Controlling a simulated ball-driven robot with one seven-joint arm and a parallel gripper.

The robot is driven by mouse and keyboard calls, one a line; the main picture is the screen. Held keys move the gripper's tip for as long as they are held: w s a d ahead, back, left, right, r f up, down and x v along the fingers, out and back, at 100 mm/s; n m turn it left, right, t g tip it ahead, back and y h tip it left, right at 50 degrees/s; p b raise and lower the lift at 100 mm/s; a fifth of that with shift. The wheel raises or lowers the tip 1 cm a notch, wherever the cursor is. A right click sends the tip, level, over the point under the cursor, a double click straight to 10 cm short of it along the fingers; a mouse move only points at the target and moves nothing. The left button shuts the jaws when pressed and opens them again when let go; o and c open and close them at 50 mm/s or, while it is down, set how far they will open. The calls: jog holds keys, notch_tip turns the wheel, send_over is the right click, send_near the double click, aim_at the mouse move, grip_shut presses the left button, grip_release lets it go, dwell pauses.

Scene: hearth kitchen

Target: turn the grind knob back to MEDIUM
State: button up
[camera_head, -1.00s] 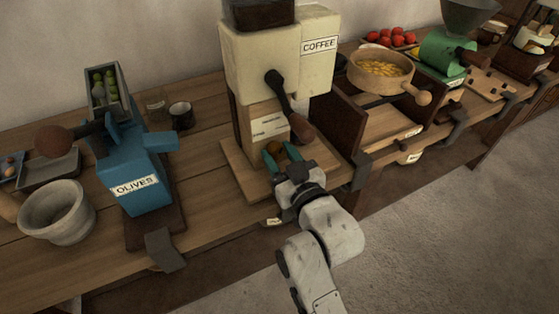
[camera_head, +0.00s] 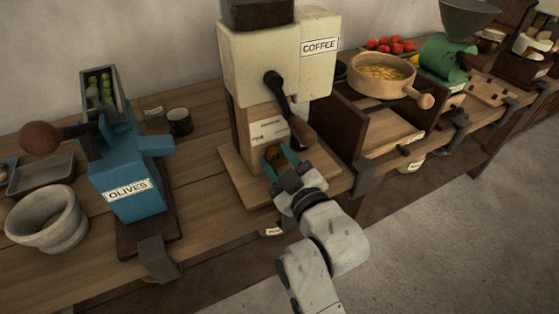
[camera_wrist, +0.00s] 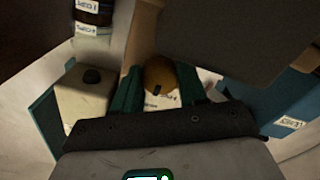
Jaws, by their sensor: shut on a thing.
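The cream coffee grinder (camera_head: 262,60) with its COFFEE label stands at the centre of the bench on a wooden base. Its crank handle (camera_head: 290,108) hangs down at the front, just above my gripper. The round brown grind knob (camera_head: 273,155) sits low on the front of the grinder, below a pale scale plate (camera_head: 266,129). My gripper (camera_head: 280,161) has its green fingers shut on the knob, one on each side. In the wrist view the knob (camera_wrist: 160,76) shows between the fingers with a dark mark on its face. The scale lettering is partly hidden and too small to read.
The blue olives press (camera_head: 130,185) and a stone mortar (camera_head: 47,218) stand to the left. A wooden bowl of yellow pieces (camera_head: 381,75) sits to the right, its handle jutting forward. The floor in front at right is clear.

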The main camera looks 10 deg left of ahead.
jog(key=shift+f, duration=0.1)
jog(key=o, duration=1)
jog(key=shift+o, duration=0.2)
jog(key=v, duration=1)
jog(key=shift+s+d, duration=0.25)
jog(key=shift+s, duration=0.1)
jog(key=s+d+f+m+g+h+p, duration=0.4)
jog(key=s+d+f, duration=0.1)
jog(key=d, duration=0.3)
jog(key=s+d+f+m+g+h+p, duration=0.3)
jog(key=s+d+f, duration=0.25)
jog(key=d, duration=0.25)
jog(key=s+d+f+m+g+h+p, duration=0.1)
jog(key=s+d+m+g+p, duration=0.1)
jog(key=s+d, duration=0.3)
jog(key=s+d+f+m+g+h+p, duration=0.1)
jog(key=s+d+m+g, duration=0.3)
jog(key=s, duration=0.6)
jog(key=shift+s+d+f+g+h+p, duration=0.2)
jog(key=shift+s+d+g+h+p, duration=0.3)
jog(key=shift+d, duration=0.55)
